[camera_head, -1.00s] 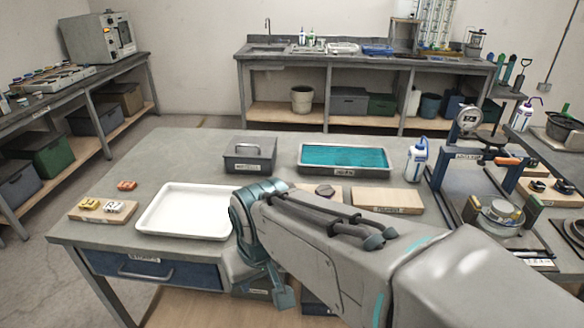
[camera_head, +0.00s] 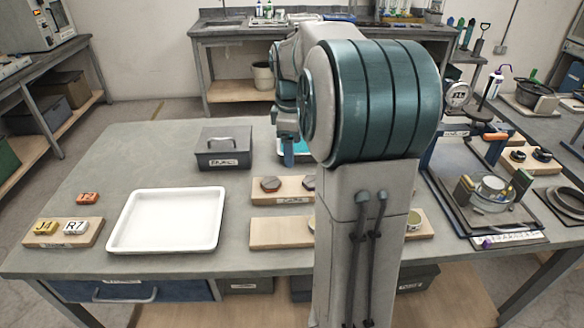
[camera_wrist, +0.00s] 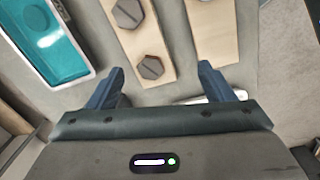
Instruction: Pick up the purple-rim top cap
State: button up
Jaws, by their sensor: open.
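I cannot make out a cap with a clear purple rim. Two dark hexagonal caps lie on a pale wooden board: one (camera_head: 270,184) reddish-topped, and another (camera_head: 308,183) partly hidden behind my arm in the head view. The wrist view shows two hexagonal caps, one near the top (camera_wrist: 127,14) and one (camera_wrist: 150,67) between the fingertips in the picture. My gripper (camera_wrist: 161,72) is open and empty, its blue fingers apart above the table. In the head view my gripper (camera_head: 288,150) hangs near the teal-filled tray (camera_head: 302,146), mostly hidden by my arm.
A white tray (camera_head: 168,220) lies at front left, with a grey lidded box (camera_head: 223,147) behind it. A second wooden board (camera_head: 280,233) lies in front of the caps. A press frame (camera_head: 450,160) stands right. The table's back left is clear.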

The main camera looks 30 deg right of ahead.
jog(key=w+d+f+n, duration=0.1)
jog(key=w+d+n, duration=0.2)
jog(key=d, duration=0.5)
notch_tip(320, 180, down, 9)
jog(key=shift+s+r, duration=0.1)
jog(key=shift+s, duration=0.05)
jog(key=f, duration=0.4)
jog(key=shift+s+a, duration=0.15)
jog(key=shift+s, duration=0.25)
jog(key=shift+f, duration=0.65)
jog(key=shift+w, duration=0.1)
jog(key=c, duration=1.3)
